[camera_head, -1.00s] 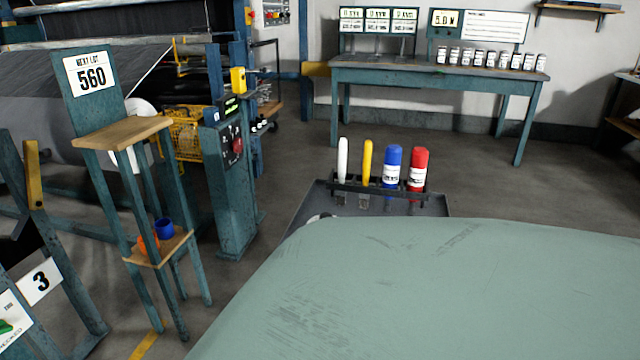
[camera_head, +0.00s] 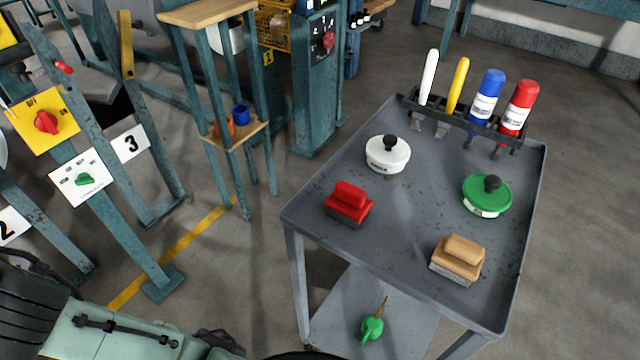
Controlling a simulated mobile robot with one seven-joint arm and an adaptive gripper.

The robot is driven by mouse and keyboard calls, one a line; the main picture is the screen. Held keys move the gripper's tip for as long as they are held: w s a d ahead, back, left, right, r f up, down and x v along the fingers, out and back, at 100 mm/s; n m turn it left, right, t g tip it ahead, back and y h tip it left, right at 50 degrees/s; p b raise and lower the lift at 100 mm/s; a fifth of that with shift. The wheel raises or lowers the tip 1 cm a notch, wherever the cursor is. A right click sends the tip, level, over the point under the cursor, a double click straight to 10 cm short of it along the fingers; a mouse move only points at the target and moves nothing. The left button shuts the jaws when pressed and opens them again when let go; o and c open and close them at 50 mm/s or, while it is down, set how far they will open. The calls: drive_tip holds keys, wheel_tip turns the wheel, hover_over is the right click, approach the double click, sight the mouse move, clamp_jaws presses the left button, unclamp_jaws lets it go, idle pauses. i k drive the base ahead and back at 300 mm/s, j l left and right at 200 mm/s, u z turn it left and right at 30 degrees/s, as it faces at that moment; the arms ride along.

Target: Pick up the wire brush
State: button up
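A brush with a tan wooden grip (camera_head: 464,248) and a grey, bristle-like underside lies near the front right of the grey cart top (camera_head: 400,225); it looks like the wire brush. A red block brush (camera_head: 349,203) with a dark underside lies to its left, near the cart's left edge. Nothing touches either brush. I cannot make out my gripper's fingers in this view; only pale green and black parts of my own body show along the bottom left.
A white lidded pot (camera_head: 388,154) and a green one (camera_head: 487,195) stand on the cart. A rack (camera_head: 455,122) at the back holds white and yellow handled tools and blue and red cans. A green watering-can-like item (camera_head: 372,328) is on the lower shelf. A wooden-shelved stand (camera_head: 209,12) is left.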

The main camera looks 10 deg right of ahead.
sight(349, 204)
drive_tip(key=z, duration=0.3)
drive_tip(key=l+u, duration=0.1)
drive_tip(key=u, duration=0.25)
drive_tip(key=l+u, duration=0.1)
drive_tip(key=u, duration=0.25)
drive_tip(key=l+u, duration=0.1)
drive_tip(key=u, duration=0.2)
drive_tip(key=k+l+u, duration=0.85)
drive_tip(key=k+l, duration=0.7)
drive_tip(key=i, duration=0.9)
